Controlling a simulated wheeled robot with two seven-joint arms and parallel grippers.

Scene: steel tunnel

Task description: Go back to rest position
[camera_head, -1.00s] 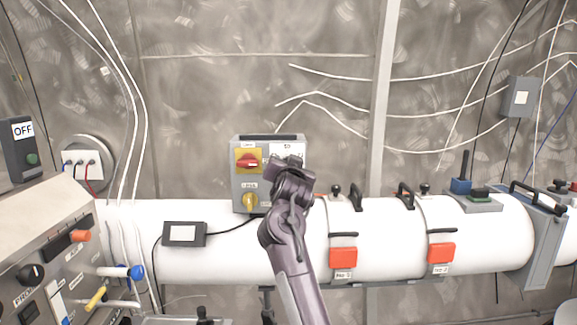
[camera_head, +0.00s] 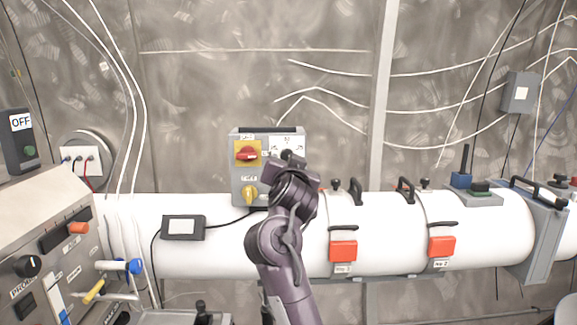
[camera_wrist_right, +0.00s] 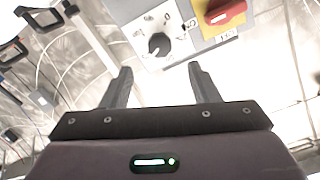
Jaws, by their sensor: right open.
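My right arm comes up from the bottom middle of the head view, and its wrist covers the lower right part of the grey control box (camera_head: 240,188). The fingers are hidden behind the wrist there. In the right wrist view my right gripper (camera_wrist_right: 160,88) is open, with two dark fingers apart and nothing between them. Beyond the fingertips are the box's black rotary knob (camera_wrist_right: 158,45) on a white dial plate and a red switch (camera_wrist_right: 226,11) on a yellow plate. The fingers look apart from the knob. My left gripper does not show.
A white horizontal pipe (camera_head: 380,245) with red-orange blocks, handles and clamps runs behind my arm. A small black display (camera_head: 183,227) sits left of the box. A slanted control panel (camera_head: 50,245) with knobs and levers stands at the left. Loose cables hang on the metal wall.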

